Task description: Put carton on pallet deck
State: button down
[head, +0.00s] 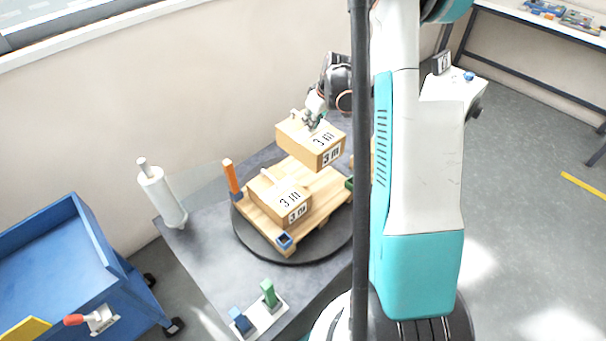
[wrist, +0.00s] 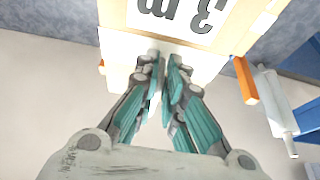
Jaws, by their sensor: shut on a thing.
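My gripper (head: 312,116) is shut on a tan carton (head: 291,140) labelled "3 m", from above. In the wrist view the fingers (wrist: 165,55) meet at the edge of this carton (wrist: 118,48); the exact grip spot is hidden. The held carton is over the far part of the wooden pallet deck (head: 328,186); I cannot tell whether it touches. A second "3 m" carton (head: 264,195) with a pale peg on top sits on the near part of the deck.
The pallet stands on a black round plate (head: 262,249) on a grey table (head: 205,262). An orange post (head: 231,177) and a blue corner block (head: 284,241) edge the pallet. A white roll (head: 164,196) stands left. A blue cart (head: 62,262) is beside the table.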

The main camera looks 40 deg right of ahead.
aim_at(323, 139)
notch_tip(323, 139, down, 18)
jog(key=b, duration=0.6)
jog(key=shift+r, duration=0.15)
jog(key=c, duration=1.7)
grip_release()
jog(key=p+v, duration=0.4)
jog(key=v, duration=0.8)
